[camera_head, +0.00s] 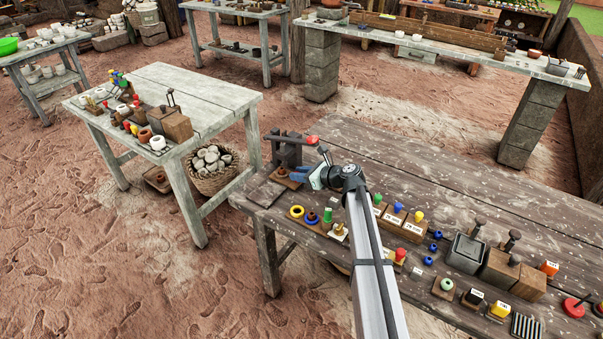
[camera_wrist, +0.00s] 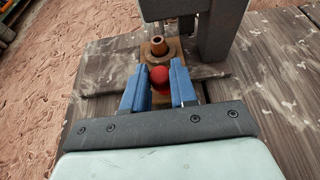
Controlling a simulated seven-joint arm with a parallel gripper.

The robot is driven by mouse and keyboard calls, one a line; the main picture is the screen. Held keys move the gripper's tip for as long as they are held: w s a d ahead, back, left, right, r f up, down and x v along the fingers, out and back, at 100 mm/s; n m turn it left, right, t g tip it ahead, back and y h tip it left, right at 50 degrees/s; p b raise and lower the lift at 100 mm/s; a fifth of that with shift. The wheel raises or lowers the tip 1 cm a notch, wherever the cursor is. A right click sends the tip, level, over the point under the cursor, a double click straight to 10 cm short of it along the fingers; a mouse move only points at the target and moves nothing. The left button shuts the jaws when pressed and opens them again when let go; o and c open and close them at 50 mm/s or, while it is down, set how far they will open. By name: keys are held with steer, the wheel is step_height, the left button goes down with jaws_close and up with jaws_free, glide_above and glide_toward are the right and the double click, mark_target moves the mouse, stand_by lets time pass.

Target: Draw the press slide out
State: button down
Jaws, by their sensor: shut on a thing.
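The dark grey press (camera_head: 288,150) stands at the left end of the near wooden table, with a red-tipped lever (camera_head: 312,140). Part of its frame (camera_wrist: 225,25) shows at the top right in the wrist view. The brown wooden slide (camera_wrist: 147,57) lies low beside the frame and carries a brown cone-shaped piece (camera_wrist: 157,45). A red knob (camera_wrist: 159,74) is at the slide's near end. My gripper (camera_wrist: 160,70) has its blue fingers shut on the red knob. In the head view my gripper (camera_head: 300,175) is low at the press, and the knob is hidden.
A flat board (camera_head: 266,193) lies left of my gripper. Rings (camera_head: 297,211) and small coloured pieces stand close in front. Labelled blocks (camera_head: 402,219) and grey and brown boxes (camera_head: 465,252) fill the table's right. The back middle of the table is bare.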

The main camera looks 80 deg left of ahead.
steer(key=s+d, duration=0.4)
steer(key=d, duration=0.1)
steer(key=shift+s, duration=0.4)
steer(key=shift+a, duration=0.1)
steer(key=c, duration=0.9)
jaws_free()
steer(key=shift+w, duration=0.1)
steer(key=v, duration=1.3)
steer(key=shift+w+d+r, duration=0.2)
steer(key=shift+d, duration=0.1)
